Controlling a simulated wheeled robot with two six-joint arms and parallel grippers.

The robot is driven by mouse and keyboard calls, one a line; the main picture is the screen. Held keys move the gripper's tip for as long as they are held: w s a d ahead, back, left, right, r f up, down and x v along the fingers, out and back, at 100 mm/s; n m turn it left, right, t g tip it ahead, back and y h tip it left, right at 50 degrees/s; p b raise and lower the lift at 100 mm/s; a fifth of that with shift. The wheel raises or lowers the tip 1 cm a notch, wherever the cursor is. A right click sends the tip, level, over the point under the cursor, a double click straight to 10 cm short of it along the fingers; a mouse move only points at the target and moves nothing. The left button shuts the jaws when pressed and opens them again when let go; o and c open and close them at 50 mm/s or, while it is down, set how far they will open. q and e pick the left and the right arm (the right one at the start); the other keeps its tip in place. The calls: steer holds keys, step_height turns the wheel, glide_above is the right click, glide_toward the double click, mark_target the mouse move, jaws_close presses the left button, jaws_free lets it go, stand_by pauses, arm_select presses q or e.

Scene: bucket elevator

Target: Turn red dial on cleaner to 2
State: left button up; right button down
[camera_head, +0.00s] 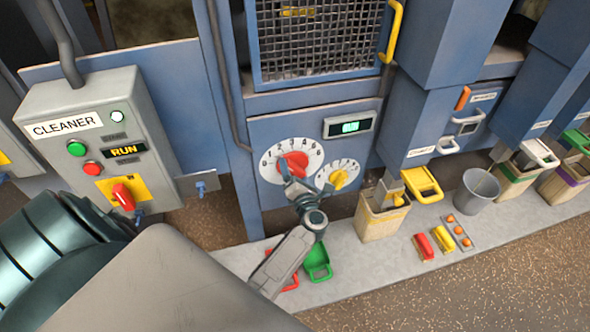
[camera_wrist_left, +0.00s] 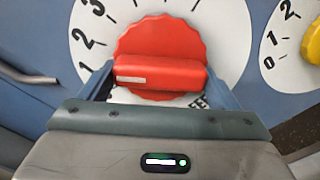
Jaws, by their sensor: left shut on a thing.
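The red dial (camera_head: 294,164) sits on a white numbered plate on the blue cleaner panel. It also fills the middle of the left wrist view (camera_wrist_left: 160,50), with a raised grip bar and a white mark at the bar's left end. My left gripper (camera_head: 291,180) is at the dial, its fingers on either side of the bar and shut on it. In the left wrist view, 1, 2 and 3 show on the plate left of the dial; the lower part of the plate is hidden by the gripper. My right gripper is not in view.
A yellow dial (camera_head: 339,179) on a smaller plate sits just right of the red one. A green display (camera_head: 350,127) is above. The grey CLEANER box (camera_head: 92,150) with RUN lit stands left. Bins and scoops stand on the ledge (camera_head: 380,262) below.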

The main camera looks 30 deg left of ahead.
arm_select(q)
steer(key=shift+m+p, duration=0.6)
steer(key=shift+m, duration=0.7)
steer(key=o, duration=0.9)
steer(key=shift+a, duration=0.1)
steer(key=shift+c, duration=0.2)
steer(key=shift+s+d+f, duration=0.15)
steer(key=shift+s+d, duration=0.05)
steer(key=shift+d, duration=0.1)
steer(key=b+v, duration=0.4)
steer(key=v, duration=0.6)
steer(key=shift+s, duration=0.1)
